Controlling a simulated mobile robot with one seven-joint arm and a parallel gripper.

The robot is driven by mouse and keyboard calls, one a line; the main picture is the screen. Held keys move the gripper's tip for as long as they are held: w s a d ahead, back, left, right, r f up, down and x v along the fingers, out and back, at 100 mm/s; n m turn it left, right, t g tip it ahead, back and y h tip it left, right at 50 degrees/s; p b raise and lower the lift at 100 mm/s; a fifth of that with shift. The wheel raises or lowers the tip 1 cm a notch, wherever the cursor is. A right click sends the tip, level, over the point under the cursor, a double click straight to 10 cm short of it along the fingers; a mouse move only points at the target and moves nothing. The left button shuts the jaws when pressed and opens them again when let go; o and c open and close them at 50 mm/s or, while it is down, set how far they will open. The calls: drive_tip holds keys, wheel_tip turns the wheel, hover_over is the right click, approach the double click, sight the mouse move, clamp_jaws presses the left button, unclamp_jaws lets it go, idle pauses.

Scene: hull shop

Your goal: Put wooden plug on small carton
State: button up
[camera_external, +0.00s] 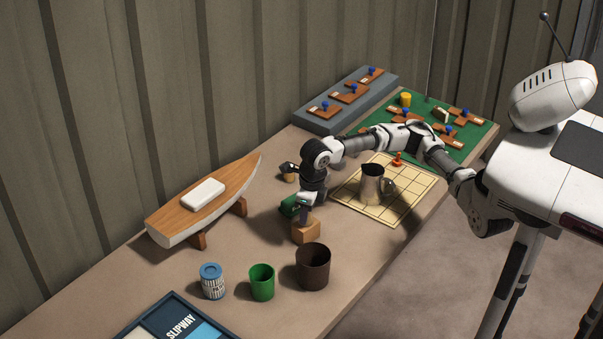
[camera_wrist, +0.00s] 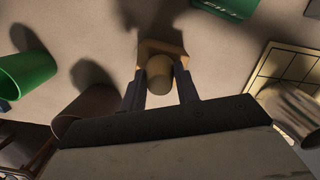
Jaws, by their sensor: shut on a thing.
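The small carton (camera_external: 305,234) is a tan-brown box on the bench, left of the gridded mat. My gripper (camera_external: 304,212) points down right over it, shut on the wooden plug. The wooden plug (camera_wrist: 160,74) shows in the wrist view as a tan cylinder between my two fingers, with the carton (camera_wrist: 152,46) directly under it, partly hidden. In the external view the plug is mostly hidden by my fingers. I cannot tell whether the plug touches the carton's top.
A dark brown cup (camera_external: 313,267), a green cup (camera_external: 262,282) and a blue-lidded tin (camera_external: 212,281) stand in front. A green object (camera_external: 289,206) lies just behind the carton. A metal pitcher (camera_external: 371,184) stands on the gridded mat. A boat hull (camera_external: 205,197) sits left.

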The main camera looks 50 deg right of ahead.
drive_tip(key=o, duration=0.9)
drive_tip(key=shift+f, duration=0.1)
drive_tip(key=shift+o, duration=0.2)
wheel_tip(320, 180, up, 12)
drive_tip(key=s, duration=0.1)
drive_tip(key=shift+s+d, duration=0.2)
